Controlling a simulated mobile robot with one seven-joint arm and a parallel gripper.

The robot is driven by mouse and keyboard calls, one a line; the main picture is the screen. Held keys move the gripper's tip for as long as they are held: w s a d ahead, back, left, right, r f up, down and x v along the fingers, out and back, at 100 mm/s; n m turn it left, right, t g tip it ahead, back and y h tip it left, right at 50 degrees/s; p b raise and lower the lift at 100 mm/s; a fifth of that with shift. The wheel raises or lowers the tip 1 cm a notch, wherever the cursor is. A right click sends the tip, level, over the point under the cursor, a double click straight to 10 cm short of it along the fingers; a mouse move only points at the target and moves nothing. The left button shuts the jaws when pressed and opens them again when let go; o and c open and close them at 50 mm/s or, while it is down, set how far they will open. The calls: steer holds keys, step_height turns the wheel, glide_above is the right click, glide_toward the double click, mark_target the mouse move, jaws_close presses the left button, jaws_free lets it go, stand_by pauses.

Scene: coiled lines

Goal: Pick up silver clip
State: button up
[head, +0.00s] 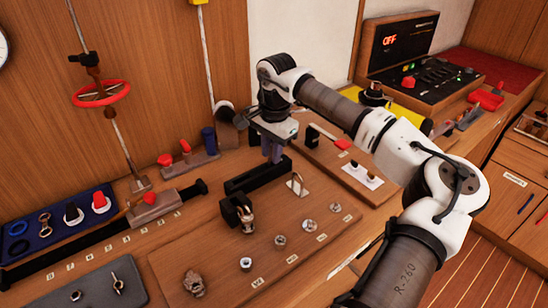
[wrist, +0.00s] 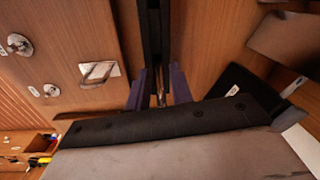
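My gripper (head: 272,152) is above the far end of a black bar on the wooden board, fingers pointing down. In the wrist view its two blue-purple fingers (wrist: 159,82) stand apart, with the black bar (wrist: 155,30) running up the picture beyond them. A narrow shiny strip shows in the gap; I cannot tell what it is or whether the fingers touch it. A small silver clip-like piece (head: 297,186) lies on a pale square right of the bar; it also shows in the wrist view (wrist: 97,73), left of the fingers.
The black bar (head: 250,178) lies close under my gripper. Several metal fittings stand on the board (head: 300,245). A white card with dark pieces (head: 362,177) is at right. A rack with red and blue handles (head: 188,158) and a control panel (head: 410,65) stand farther back.

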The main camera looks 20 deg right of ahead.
jaws_close()
steer(key=shift+r, duration=0.2)
